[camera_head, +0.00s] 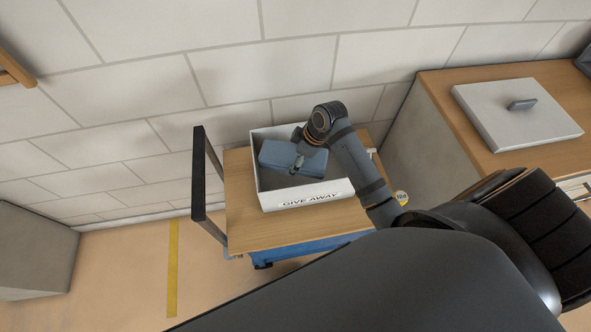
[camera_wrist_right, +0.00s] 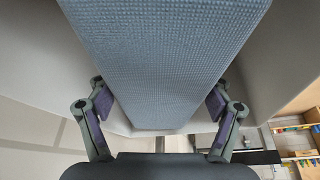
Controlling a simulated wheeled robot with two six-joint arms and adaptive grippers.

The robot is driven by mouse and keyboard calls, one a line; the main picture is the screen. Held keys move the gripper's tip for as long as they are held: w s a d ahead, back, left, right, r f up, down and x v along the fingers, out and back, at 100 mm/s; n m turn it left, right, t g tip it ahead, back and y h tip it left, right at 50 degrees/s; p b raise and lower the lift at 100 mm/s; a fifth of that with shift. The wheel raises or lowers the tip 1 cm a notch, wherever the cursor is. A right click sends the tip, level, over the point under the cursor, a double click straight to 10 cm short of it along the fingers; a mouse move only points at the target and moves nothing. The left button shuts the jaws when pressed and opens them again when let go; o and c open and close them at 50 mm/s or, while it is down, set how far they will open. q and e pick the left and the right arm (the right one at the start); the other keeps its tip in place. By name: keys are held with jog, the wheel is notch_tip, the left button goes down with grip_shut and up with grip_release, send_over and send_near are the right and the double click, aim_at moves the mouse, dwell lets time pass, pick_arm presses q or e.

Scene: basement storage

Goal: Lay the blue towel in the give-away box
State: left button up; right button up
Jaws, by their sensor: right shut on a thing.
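The blue towel (camera_head: 277,155) is a folded block in the head view, inside the outline of the white give-away box (camera_head: 316,194), toward its back left. The box is open at the top and has GIVE AWAY on its front wall. My right gripper (camera_head: 298,163) is shut on the towel and reaches in from above. In the right wrist view the towel (camera_wrist_right: 165,60) lies between the two fingers (camera_wrist_right: 160,105) and fills the upper middle. I cannot tell whether the towel touches the box floor. My left gripper is not in view.
The box stands on a wooden-topped cart (camera_head: 245,215) with a dark handle (camera_head: 198,175) on its left. A wooden-topped cabinet (camera_head: 440,100) with a white lid-like panel (camera_head: 515,113) stands at the right. A block wall is behind.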

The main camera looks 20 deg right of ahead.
jog(key=shift+f+b, duration=0.3)
jog(key=shift+f, duration=3.6)
jog(key=o, duration=1.3)
jog(key=shift+f, duration=0.1)
jog(key=p+v, duration=0.1)
jog(key=v, duration=1.1)
jog(key=shift+p, duration=0.35)
